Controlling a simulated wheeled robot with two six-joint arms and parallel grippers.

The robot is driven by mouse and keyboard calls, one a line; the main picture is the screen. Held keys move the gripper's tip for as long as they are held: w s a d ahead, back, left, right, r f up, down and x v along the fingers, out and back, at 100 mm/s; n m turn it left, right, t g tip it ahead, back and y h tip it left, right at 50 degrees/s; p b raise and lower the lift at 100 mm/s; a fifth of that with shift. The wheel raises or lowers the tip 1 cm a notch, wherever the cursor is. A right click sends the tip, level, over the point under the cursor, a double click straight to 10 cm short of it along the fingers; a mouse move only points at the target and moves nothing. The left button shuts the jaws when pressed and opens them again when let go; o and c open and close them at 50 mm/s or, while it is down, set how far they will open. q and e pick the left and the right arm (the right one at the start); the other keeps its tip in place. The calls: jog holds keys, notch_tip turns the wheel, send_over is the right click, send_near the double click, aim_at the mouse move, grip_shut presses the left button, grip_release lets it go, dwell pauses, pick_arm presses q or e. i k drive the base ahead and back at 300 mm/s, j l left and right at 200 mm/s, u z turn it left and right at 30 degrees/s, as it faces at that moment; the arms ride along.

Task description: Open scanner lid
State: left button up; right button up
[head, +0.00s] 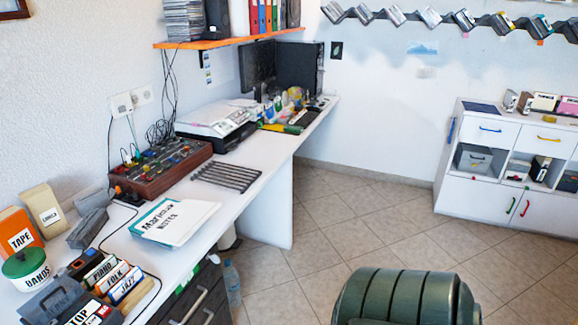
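The scanner (232,135) stands on the long white desk along the left wall, at mid-distance in the head view. It has a dark body. Its pale, flat lid (213,115) lies on top and looks closed, though the small size makes a slight gap hard to rule out. Neither of my grippers shows in this view, so their place relative to the scanner and their state are hidden.
A brown mixer (160,166) with cables, a dark rack (226,175) and papers (173,222) lie on the desk before the scanner. An orange shelf (205,44) hangs above. A green chair (400,297) stands in the foreground. The tiled floor (350,220) is clear.

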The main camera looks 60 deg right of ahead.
aim_at(208, 114)
jog(key=z, duration=1.55)
